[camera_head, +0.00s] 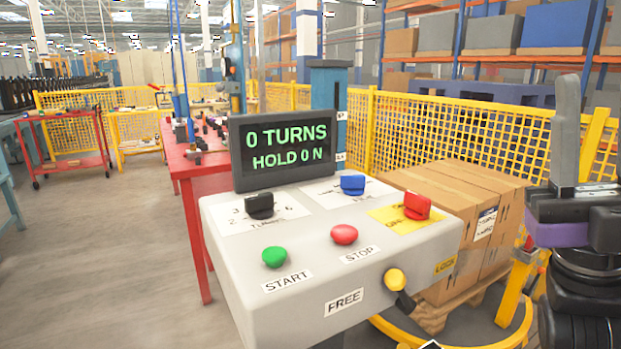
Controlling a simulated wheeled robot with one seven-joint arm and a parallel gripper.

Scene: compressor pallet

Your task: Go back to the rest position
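My gripper (567,150) is at the right edge, raised beside the grey control box (240,300) and apart from it. One upright grey finger and a purple band show above the dark wrist; whether the fingers are apart is not clear. No held object is visible. The box carries a screen (285,147) reading "0 TURNS, HOLD 0 N". On its top are a black knob (260,206), a blue knob (353,184), a red knob (417,205), a green START button (274,257) and a red STOP button (344,234). A yellow-tipped lever (395,280) is beside the FREE label.
Cardboard boxes (440,190) stand on a wooden pallet (435,315) behind the control box, near my gripper. A yellow mesh fence (440,130) runs behind. A red table (190,165) and a red cart (70,150) stand left. The floor at left is open.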

